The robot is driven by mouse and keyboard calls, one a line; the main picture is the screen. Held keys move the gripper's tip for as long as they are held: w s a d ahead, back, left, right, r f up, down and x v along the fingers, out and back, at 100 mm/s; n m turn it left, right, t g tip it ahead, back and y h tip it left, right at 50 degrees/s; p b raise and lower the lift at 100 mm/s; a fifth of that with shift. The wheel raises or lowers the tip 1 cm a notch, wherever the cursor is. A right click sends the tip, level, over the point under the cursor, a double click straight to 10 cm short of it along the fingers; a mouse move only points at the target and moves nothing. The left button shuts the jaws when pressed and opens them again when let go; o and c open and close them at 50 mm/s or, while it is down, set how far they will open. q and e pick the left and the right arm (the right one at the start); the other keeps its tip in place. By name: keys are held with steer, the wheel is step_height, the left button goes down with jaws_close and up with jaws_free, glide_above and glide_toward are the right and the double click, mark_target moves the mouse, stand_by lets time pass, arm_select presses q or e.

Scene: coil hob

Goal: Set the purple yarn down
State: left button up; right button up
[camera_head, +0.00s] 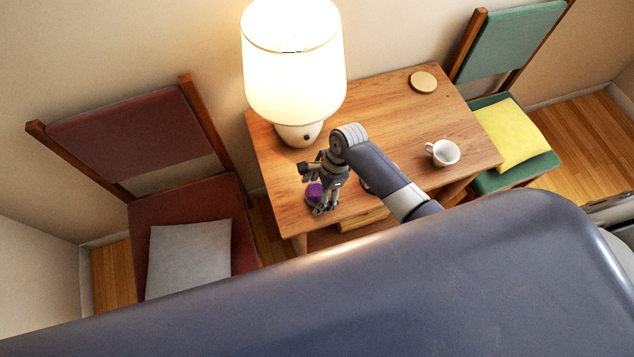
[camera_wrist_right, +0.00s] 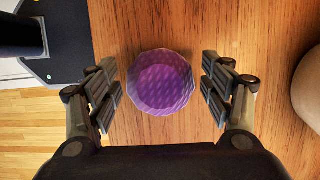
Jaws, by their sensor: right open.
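The purple yarn (camera_head: 314,192) rests on the wooden table (camera_head: 384,112) near its front left part. In the right wrist view the yarn (camera_wrist_right: 160,82) is round and faceted, on the wood, between the two fingers with a gap on each side. My right gripper (camera_head: 318,190) is over the yarn and hides part of it in the head view. In the right wrist view my right gripper (camera_wrist_right: 165,90) is open, its fingers apart on either side of the yarn. My left gripper is not in view.
A lit lamp (camera_head: 294,60) stands behind my right gripper. A white mug (camera_head: 443,152) and a round wooden coaster (camera_head: 423,82) are farther right. A red chair (camera_head: 130,135) with a grey cushion stands left, a green chair with a yellow cushion (camera_head: 510,135) right.

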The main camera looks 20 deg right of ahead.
steer(key=v, duration=1.2)
steer(key=shift+r, duration=0.15)
